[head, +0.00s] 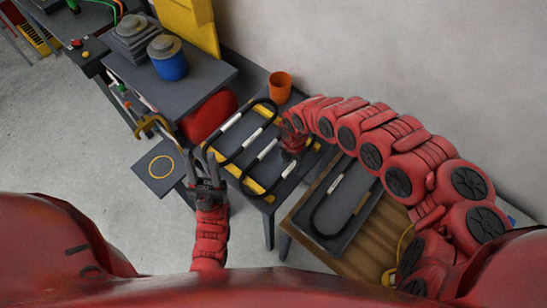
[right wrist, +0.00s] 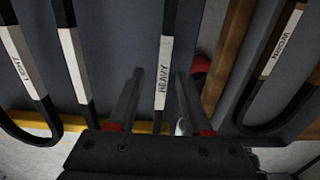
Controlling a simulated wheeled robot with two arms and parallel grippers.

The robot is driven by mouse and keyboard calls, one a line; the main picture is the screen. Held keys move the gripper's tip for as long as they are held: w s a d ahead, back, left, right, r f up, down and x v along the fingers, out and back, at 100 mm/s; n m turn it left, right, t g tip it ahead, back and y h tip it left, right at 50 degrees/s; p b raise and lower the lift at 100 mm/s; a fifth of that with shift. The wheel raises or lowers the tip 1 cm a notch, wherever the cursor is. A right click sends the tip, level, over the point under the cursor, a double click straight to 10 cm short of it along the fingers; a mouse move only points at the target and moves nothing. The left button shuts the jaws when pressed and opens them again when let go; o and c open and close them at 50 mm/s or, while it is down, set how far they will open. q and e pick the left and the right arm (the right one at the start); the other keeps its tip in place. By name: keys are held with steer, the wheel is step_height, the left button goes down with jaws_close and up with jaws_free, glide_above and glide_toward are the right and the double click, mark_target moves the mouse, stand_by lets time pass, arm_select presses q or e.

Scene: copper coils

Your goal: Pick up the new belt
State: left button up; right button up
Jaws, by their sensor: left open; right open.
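Black belt loops with white tags lie on the dark table with yellow strips (head: 262,198). The left loop (head: 224,134) and the right loop (head: 248,172) lie side by side. In the right wrist view I read a LIGHT tag (right wrist: 17,60) and a HEAVY tag (right wrist: 164,75); no tag reads new. My right gripper (head: 293,142) is over this table, open. In its wrist view the HEAVY strand shows between its fingers (right wrist: 158,78); whether it is within their depth I cannot tell. My left gripper (head: 207,160) is open and empty, left of the belts.
A belt tagged WORN (right wrist: 280,53) lies in a dark tray (head: 340,243) on a wooden table (head: 300,215) at right. An orange cup (head: 280,84), a red rounded object (head: 208,117) and a blue container (head: 170,65) stand behind. A small plate with a yellow ring (head: 144,172) is at left.

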steer(key=shift+d, duration=0.3)
steer(key=shift+c, duration=0.2)
steer(key=shift+s+r, duration=0.1)
steer(key=shift+c, duration=1.1)
steer(key=shift+a, duration=0.3)
jaws_close()
steer(key=shift+d, duration=0.15)
